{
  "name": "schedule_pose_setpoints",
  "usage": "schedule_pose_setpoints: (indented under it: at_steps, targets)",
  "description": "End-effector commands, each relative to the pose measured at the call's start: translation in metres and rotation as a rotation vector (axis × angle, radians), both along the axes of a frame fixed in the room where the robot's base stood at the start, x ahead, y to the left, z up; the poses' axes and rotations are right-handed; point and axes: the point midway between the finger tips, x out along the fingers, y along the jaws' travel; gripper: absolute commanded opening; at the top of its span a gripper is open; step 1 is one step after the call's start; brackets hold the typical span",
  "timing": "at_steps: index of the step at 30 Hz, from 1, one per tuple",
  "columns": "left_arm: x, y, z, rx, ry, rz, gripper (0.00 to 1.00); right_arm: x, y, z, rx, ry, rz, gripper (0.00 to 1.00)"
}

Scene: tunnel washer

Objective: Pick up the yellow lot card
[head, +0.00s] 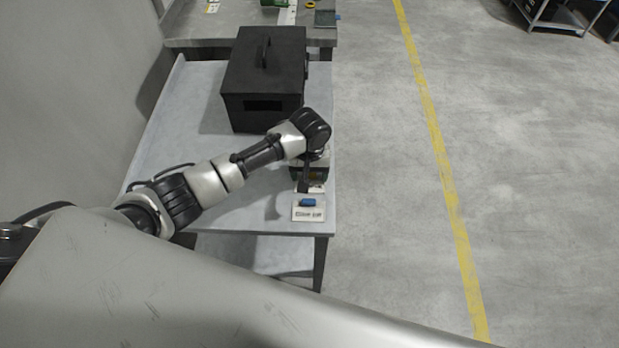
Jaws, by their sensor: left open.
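My left gripper (306,186) points down over the front right corner of the near grey table (222,212). Its fingers are open, and my wrist hides part of the space between and beneath them. Just in front of it lies a small blue object (308,202) on a white label (308,214) with dark print. I cannot make out a yellow lot card for certain; a small pale patch beside the fingers is too small to tell. My right gripper is not in view.
A black box (264,80) with a top handle stands on the near table behind my left arm. A second table (220,32) behind it carries small items, including a yellow ring (311,5). Open floor with a yellow line (437,140) lies to the right.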

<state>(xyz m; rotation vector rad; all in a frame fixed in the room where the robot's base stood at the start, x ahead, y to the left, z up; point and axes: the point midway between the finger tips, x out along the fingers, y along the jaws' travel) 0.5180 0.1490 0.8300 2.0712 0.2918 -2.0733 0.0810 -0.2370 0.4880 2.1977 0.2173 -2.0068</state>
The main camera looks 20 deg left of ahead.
Motion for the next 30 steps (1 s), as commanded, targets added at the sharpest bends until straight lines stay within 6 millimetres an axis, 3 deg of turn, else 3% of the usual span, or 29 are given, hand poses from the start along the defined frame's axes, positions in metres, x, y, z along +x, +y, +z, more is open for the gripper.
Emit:
schedule_pose_setpoints:
  at_steps: [7,18,30]
  targets:
    - [0.000,0.000,-0.003,-0.001,-0.001,0.000,0.68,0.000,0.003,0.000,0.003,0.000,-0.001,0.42]
    - [0.000,0.000,-0.002,0.000,-0.001,0.000,0.15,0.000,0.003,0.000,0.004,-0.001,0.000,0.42]
    - [0.001,0.000,0.008,-0.001,-0.003,0.000,0.15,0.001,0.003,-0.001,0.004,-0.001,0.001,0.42]
